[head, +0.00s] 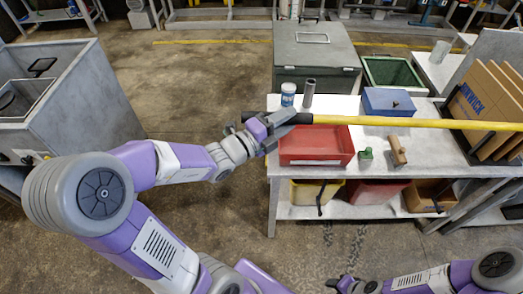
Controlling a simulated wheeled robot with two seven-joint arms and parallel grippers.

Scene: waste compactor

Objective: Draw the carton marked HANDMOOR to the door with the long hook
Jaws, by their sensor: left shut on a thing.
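The long hook shows as a yellow pole (420,123) with a black grip at its left end. It runs level across the picture above the bench and leaves at the right edge, so its hook end is out of view. My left gripper (270,130) is shut on the black grip at the bench's left end. My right gripper (342,284) is at the bottom edge, partly cut off, and its jaws are unclear. No carton marked HANDMOOR can be made out. Brown cardboard pieces (487,105) at the right carry lettering ending in "NWICK", partly behind the pole.
The bench (440,150) holds a red tray (313,158), a blue box (388,101), a blue-and-white can (288,94) and small tools. Bins sit on its lower shelf. A grey lidded bin (318,65) stands behind. A grey machine (85,105) is at left. Floor between is clear.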

